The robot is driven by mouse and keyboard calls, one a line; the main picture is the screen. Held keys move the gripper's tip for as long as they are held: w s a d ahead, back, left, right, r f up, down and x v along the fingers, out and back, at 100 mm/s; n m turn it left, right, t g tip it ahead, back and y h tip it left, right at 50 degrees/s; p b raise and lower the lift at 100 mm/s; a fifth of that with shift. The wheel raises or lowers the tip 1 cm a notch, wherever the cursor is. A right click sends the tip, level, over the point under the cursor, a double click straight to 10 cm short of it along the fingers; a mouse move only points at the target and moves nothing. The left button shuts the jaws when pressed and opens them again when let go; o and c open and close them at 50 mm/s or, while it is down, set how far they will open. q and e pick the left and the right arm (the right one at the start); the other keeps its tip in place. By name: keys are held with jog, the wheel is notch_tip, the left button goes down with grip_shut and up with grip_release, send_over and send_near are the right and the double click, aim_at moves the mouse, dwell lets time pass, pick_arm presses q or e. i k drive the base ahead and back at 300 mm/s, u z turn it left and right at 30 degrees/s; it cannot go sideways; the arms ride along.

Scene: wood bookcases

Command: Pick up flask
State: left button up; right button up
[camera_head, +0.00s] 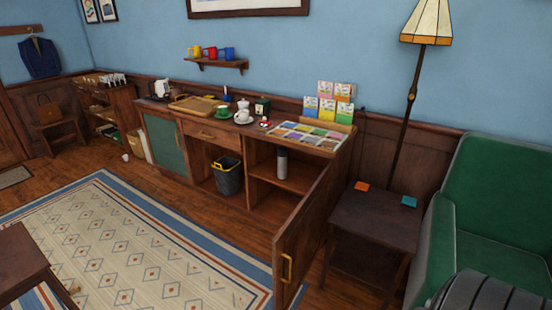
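The flask (282,163) is a grey, upright cylinder with a dark top. It stands on a shelf inside the right compartment of the long wooden cabinet (335,168). The compartment's wooden door (304,232) is swung open toward the room, and the flask is in plain sight to the left of the door. Neither my left nor my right gripper is visible in the head view.
A dark bin (228,175) stands in the cabinet's middle opening. A side table (374,225) and a green armchair (495,205) stand right of the open door. The patterned rug (140,250) in front is clear. A wooden table (20,262) is at lower left.

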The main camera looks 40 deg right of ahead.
aim_at(282, 151)
jog(key=i, duration=3.25)
jog(key=z, duration=3.55)
